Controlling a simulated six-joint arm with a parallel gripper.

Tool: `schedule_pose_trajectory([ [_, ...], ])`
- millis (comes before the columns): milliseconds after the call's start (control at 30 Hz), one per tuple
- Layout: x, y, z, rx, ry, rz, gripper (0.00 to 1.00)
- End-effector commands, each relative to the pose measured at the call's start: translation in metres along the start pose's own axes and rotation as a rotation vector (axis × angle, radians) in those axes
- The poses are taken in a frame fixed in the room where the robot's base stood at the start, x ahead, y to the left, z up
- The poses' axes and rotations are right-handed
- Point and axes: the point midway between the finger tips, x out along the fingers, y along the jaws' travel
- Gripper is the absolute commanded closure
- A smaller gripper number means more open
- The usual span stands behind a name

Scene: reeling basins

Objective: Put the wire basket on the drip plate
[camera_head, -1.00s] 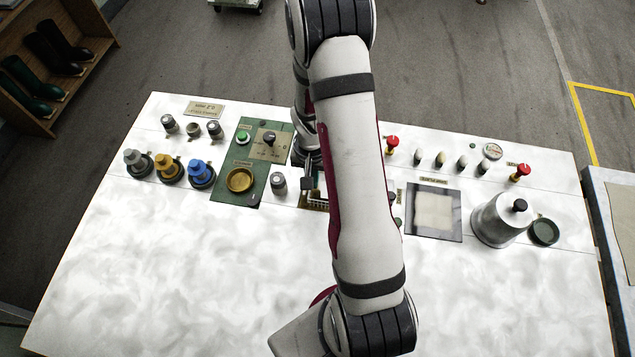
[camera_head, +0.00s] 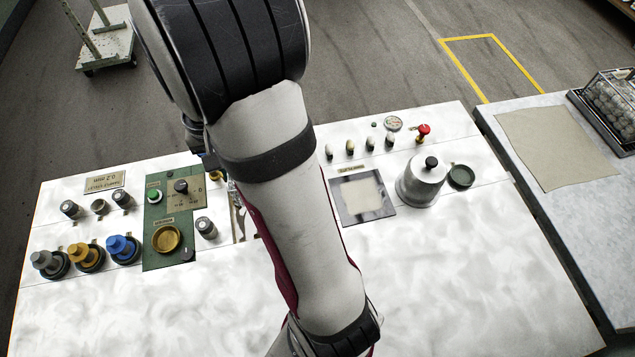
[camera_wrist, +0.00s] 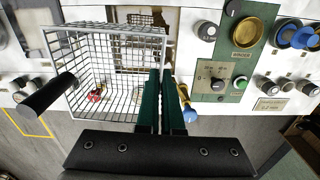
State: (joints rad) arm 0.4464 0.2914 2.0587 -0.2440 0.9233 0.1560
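The white wire basket (camera_wrist: 105,30) fills the left and middle of the wrist view, with a black handle-like bar (camera_wrist: 46,95) at its left. My gripper's two green fingers (camera_wrist: 160,100) are nearly closed, one on each side of the basket's right wall. In the head view my arm hides the gripper and most or all of the basket. A dark-framed square with a pale centre (camera_head: 362,196) is set in the console right of my arm; it may be the drip plate, but I cannot tell for sure.
A metal canister (camera_head: 422,182) and a dark round cup (camera_head: 461,177) stand right of the framed square. Coloured knobs (camera_head: 122,249) and a brass dish (camera_head: 166,239) are at the left. A side bench holds a beige cloth (camera_head: 555,148) and a filled wire rack (camera_head: 612,105). The console front is clear.

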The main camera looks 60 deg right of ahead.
Motion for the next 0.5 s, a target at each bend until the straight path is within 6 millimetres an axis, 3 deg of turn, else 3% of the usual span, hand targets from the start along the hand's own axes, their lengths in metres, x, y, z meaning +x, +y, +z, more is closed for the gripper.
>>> schedule_pose_trajectory([
  [233, -0.001, 0.105, -0.028, 0.339, 0.002, 0.000, 1.00],
  [400, -0.001, 0.186, -0.026, 0.590, 0.002, 0.001, 1.00],
  [500, -0.001, 0.215, -0.020, 0.680, 0.002, 0.001, 1.00],
])
